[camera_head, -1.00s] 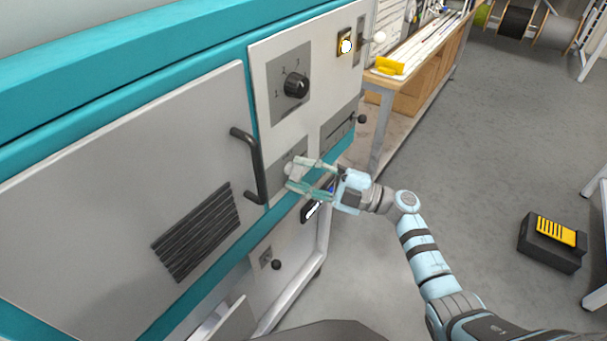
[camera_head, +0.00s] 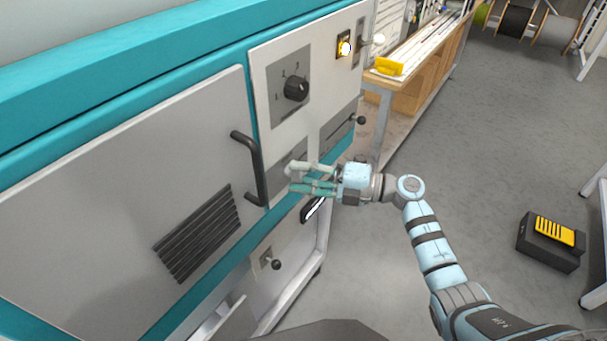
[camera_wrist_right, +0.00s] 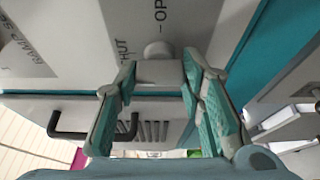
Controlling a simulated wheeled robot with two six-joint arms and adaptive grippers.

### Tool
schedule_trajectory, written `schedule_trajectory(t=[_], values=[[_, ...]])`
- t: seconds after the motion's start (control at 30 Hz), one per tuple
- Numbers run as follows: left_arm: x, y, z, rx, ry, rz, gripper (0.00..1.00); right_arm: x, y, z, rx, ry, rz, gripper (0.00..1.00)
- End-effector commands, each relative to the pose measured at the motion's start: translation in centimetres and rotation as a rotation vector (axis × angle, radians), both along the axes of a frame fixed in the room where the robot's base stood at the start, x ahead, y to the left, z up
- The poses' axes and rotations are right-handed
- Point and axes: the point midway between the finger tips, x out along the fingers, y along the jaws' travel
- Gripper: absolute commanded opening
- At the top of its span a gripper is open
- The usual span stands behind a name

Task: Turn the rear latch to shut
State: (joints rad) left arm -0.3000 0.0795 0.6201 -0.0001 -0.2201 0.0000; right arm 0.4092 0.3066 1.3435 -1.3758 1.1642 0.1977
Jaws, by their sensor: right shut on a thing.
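The latch (camera_wrist_right: 160,72) is a grey block with a round pale hub, between my fingers in the right wrist view. I cannot tell which word the latch points to. My left gripper is out of view.
Above the gripper on the cabinet are a black dial (camera_head: 296,88), a lit button (camera_head: 345,48) and a slider lever (camera_head: 361,120). A dark handle (camera_head: 313,209) sits just below it, and a black knob (camera_head: 276,264) lower down. Open floor (camera_head: 480,170) lies to the right.

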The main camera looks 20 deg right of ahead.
Motion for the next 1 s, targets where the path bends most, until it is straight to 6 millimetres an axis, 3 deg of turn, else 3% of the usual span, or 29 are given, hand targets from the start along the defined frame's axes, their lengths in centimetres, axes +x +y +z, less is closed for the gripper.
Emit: schedule_trajectory(t=[0.27, 0.3, 0.4, 0.77, 0.87, 1.0], values=[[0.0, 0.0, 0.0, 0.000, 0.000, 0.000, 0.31, 0.0, 0.0, 0.0, -0.002, -0.002, -0.001, 0.08], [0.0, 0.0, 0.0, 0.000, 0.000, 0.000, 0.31, 0.0, 0.0, 0.0, -0.002, -0.002, -0.001, 0.39], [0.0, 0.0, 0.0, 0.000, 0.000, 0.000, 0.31, 0.0, 0.0, 0.0, -0.001, -0.002, -0.001, 0.55], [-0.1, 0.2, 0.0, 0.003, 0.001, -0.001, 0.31, -0.2, -0.4, 0.0, -0.001, 0.000, -0.001, 0.56], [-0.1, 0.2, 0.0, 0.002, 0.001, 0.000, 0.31, -0.8, -1.8, -0.1, -0.004, 0.001, -0.002, 0.56], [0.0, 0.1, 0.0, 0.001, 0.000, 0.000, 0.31, -2.6, -5.1, -0.2, -0.007, 0.002, -0.002, 0.56]])
